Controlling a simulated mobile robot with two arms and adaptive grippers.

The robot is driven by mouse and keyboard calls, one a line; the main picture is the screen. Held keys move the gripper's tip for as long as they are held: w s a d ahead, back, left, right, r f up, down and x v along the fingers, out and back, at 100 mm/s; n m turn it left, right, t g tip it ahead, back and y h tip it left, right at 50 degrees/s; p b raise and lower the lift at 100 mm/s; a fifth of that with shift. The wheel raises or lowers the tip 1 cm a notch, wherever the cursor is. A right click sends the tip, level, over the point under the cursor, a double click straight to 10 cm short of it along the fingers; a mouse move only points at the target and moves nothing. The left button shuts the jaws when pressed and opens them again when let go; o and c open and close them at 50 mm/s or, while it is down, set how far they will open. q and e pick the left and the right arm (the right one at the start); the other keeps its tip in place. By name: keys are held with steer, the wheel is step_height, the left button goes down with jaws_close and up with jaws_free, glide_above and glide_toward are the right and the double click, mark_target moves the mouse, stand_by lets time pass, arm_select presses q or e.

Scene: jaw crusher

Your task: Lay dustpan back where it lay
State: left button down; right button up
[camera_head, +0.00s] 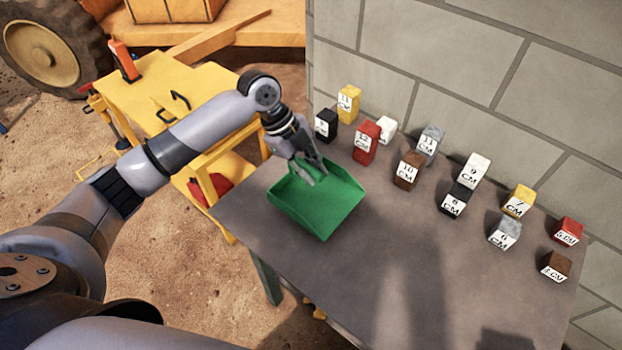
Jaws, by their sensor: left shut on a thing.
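The green dustpan (322,206) is at the left end of the grey table, in front of the row of blocks. My left gripper (311,176) is at its back edge, shut on the dustpan with the fingers pointing down. I cannot tell whether the dustpan rests on the table or hangs just above it. My gripper hides part of its back edge and any handle there. My right gripper is not in view.
The grey table (400,260) is bare in front and to the right. Several labelled blocks, such as a red one (366,142) and a brown one (408,170), stand along its back near the stone wall (470,60). A yellow cart (160,90) stands at left.

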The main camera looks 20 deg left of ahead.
mark_target(318, 193)
arm_select(q)
step_height(318, 193, down, 4)
steer(key=shift+f+p, duration=0.2)
steer(key=shift+p, duration=0.2)
steer(key=c, duration=1.5)
jaws_free()
steer(key=shift+a+r, duration=0.15)
steer(key=shift+r, duration=0.1)
steer(key=b+v, duration=0.2)
steer(key=v, duration=0.9)
steer(key=shift+r, duration=0.25)
